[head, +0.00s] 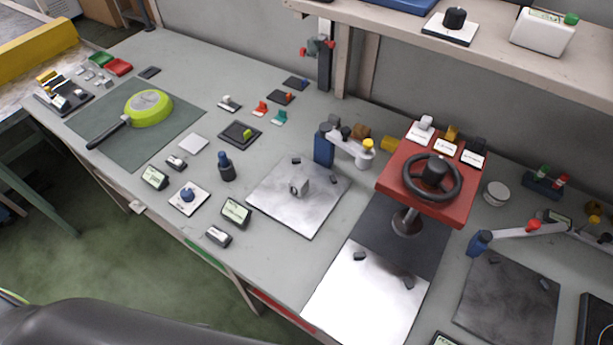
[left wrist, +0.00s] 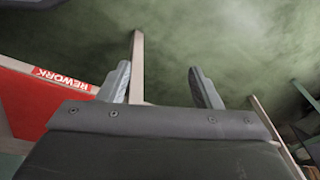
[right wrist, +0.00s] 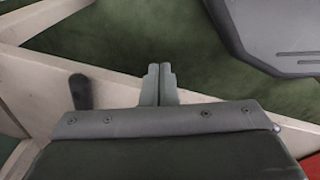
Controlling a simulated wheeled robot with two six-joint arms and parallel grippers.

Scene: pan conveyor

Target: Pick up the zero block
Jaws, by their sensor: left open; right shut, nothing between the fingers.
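No block in view carries a mark that I can read as zero. A small grey block (head: 299,187) with a dark round opening stands on a pale metal plate (head: 270,208) near the middle of the bench in the head view. Which thing is the zero block I cannot tell for sure. My left gripper (left wrist: 161,85) shows in the left wrist view, fingers wide apart and empty, over the green floor. My right gripper (right wrist: 160,85) shows in the right wrist view, fingers together with nothing between them. Neither gripper shows in the head view.
A green pan (head: 150,108) lies on a dark mat (head: 150,152) at left. A red stand with a black handwheel (head: 433,177) rises right of centre. Small gauges, including a display (head: 236,211), stand along the front edge. A shelf (head: 480,50) overhangs the back.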

